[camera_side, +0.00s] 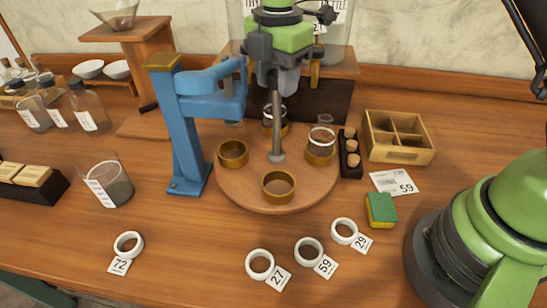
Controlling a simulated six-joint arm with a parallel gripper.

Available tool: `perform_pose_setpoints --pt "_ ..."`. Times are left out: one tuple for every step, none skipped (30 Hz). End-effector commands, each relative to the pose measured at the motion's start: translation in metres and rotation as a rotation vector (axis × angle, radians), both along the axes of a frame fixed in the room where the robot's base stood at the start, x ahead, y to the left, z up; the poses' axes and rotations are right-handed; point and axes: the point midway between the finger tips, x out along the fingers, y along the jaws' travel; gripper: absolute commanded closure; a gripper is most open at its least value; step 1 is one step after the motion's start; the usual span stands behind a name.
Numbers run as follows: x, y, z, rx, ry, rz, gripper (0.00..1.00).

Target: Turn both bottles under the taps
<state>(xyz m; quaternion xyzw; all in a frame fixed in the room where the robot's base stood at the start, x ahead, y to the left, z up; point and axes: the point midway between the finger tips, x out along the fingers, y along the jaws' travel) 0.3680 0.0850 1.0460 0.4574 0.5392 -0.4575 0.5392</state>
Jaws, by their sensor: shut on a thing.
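A round wooden turntable (230,190) stands mid-table with a grey upright post (277,130) at its centre. It carries several brass ring holders; the left (233,153) and front (278,186) ones look empty. One clear glass bottle (322,136) sits in the right holder. Another glass bottle (268,113) sits in the back holder, partly hidden by the post. Brass taps show behind, one at the right (315,74), on the glass tank; the other is mostly hidden. My gripper (277,84) points down and is shut on the post's upper end.
A blue stand (187,130) with a side arm stands close left of the turntable. A cork rack (349,155), wooden box (398,137) and sponge (380,210) are at the right. Several white rings with number tags lie in front. A glass beaker (106,181) stands left.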

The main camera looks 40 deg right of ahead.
Motion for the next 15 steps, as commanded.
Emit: perform_pose_setpoints --pt "0.0002 0.0001 0.0005 0.0 -0.001 0.044 0.85" --pt "0.0002 0.0001 0.0005 0.0 -0.001 0.067 0.85" --pt "0.0002 0.0001 0.0005 0.0 -0.001 0.088 0.85" --pt "0.0002 0.0001 0.0005 0.0 -0.002 0.096 0.85" --pt "0.0002 0.0001 0.0005 0.0 -0.002 0.101 0.85" --pt "0.0002 0.0001 0.0005 0.0 -0.001 0.103 0.85" --pt "0.0002 0.0001 0.0006 0.0 -0.002 0.102 0.85" --pt "0.0002 0.0001 0.0006 0.0 -0.001 0.101 0.85" --pt "0.0002 0.0001 0.0006 0.0 -0.001 0.101 0.85" --pt "0.0002 0.0001 0.0006 0.0 -0.001 0.1 0.85" --pt "0.0002 0.0001 0.0006 0.0 -0.001 0.102 0.85" --pt "0.0002 0.0001 0.0006 0.0 -0.001 0.113 0.85" --pt "0.0002 0.0002 0.0006 0.0 -0.001 0.131 0.85" --pt "0.0002 0.0002 0.0006 0.0 -0.001 0.16 0.85" --pt "0.0002 0.0002 0.0006 0.0 -0.001 0.21 0.85"
